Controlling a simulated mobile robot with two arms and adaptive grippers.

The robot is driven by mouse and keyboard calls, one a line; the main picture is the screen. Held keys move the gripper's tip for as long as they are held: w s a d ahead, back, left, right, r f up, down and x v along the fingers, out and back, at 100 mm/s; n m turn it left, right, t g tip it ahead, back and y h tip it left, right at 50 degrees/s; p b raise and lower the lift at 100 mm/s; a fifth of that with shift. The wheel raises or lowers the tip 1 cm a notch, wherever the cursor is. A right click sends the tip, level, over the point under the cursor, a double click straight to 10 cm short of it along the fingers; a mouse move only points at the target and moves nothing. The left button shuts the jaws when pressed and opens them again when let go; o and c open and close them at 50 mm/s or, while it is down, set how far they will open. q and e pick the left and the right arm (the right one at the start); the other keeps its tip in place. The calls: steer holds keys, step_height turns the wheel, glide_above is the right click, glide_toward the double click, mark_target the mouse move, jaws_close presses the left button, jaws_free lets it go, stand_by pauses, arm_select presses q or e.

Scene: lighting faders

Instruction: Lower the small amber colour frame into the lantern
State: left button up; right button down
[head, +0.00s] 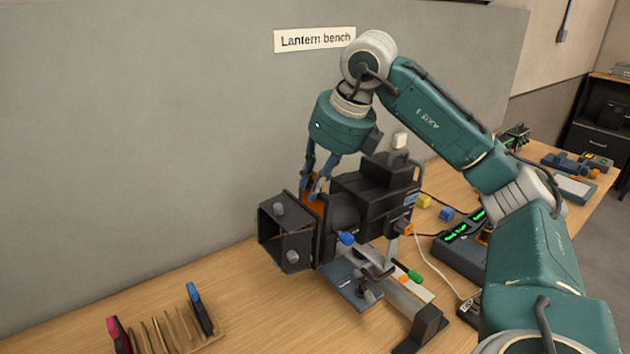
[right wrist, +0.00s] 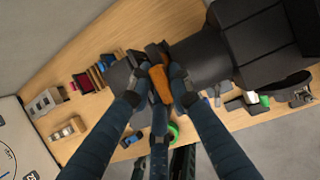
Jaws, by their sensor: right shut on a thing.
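The lantern (head: 375,190) is a black stage lamp on a stand on the bench, with a dark square hood at its left end. It also shows in the right wrist view (right wrist: 260,42). The amber colour frame (head: 314,209) is orange and sits upright between the hood and the lamp body, at the slot. My right gripper (head: 316,190) comes down from above and is shut on the frame's top edge. In the right wrist view the orange frame (right wrist: 160,84) is between both fingertips. How deep the frame is in the slot is hidden. My left gripper is not in view.
A wooden rack (head: 172,332) with red and blue ended frames stands at the front left. A console with green displays (head: 465,235) is right of the lantern. Yellow and blue cubes (head: 446,214) lie behind it. The bench left of the lantern is mostly clear.

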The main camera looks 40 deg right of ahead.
steer(key=shift+a+f+b, duration=0.1)
steer(key=shift+f+b, duration=0.75)
steer(key=shift+f, duration=0.4)
steer(key=shift+f, duration=0.2)
steer(key=c, duration=1.5)
jaws_free()
steer(key=shift+s+a, duration=0.1)
steer(key=shift+f, duration=0.1)
steer(key=shift+o, duration=0.2)
steer(key=o, duration=0.7)
steer(key=shift+c, duration=0.2)
steer(key=shift+d, duration=0.2)
